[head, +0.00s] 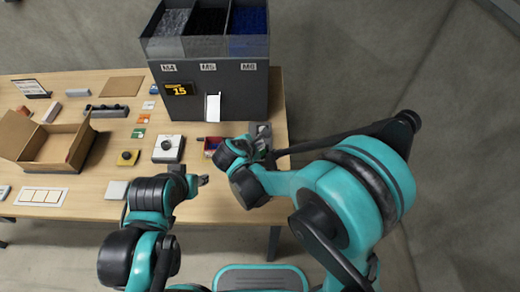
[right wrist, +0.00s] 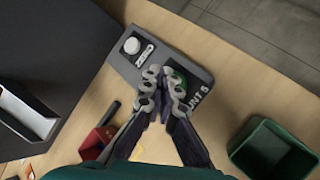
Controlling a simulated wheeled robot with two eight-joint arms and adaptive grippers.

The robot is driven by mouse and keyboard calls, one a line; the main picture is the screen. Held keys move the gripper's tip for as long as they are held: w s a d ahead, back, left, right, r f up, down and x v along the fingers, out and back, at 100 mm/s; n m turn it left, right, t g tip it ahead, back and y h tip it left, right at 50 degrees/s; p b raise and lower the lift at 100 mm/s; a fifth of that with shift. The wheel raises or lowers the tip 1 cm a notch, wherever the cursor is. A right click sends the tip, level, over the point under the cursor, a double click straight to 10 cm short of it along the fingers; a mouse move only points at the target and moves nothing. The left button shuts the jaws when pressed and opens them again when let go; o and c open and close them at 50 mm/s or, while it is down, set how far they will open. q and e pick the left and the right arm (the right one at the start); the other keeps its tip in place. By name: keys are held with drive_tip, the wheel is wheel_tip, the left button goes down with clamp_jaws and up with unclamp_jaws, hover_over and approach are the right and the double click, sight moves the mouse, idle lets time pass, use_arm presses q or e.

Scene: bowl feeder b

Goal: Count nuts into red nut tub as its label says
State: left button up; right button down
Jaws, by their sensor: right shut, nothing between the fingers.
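The red nut tub (head: 212,146) stands on the table in front of the feeder, partly hidden by my right arm. It also shows in the right wrist view (right wrist: 93,141), where I cannot read its label or see its contents. My right gripper (right wrist: 166,82) is shut and empty, its fingertips over the green button (right wrist: 178,84) on a grey button box (right wrist: 130,64); I cannot tell whether they touch it. The partly hidden lettering beside the button reads "UNT 5". My left gripper (head: 192,176) is above the table's front edge, its opening unclear.
The dark feeder (head: 215,90) has bins marked M4, M5 and M6, a display (head: 179,89) reading 15 and a white chute (head: 213,107). A green tub (right wrist: 272,150) stands beside my right gripper. An open cardboard box (head: 50,142) and small items occupy the left.

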drive_tip(key=shift+r+p, duration=1.65)
drive_tip(key=shift+r, duration=0.75)
wheel_tip(320, 180, up, 4)
drive_tip(key=p, duration=0.3)
drive_tip(key=shift+f, duration=0.1)
drive_tip(key=shift+f, duration=0.15)
wheel_tip(320, 180, down, 9)
drive_tip(key=b, duration=0.6)
drive_tip(key=shift+r+b, duration=0.2)
drive_tip(key=shift+b, duration=0.1)
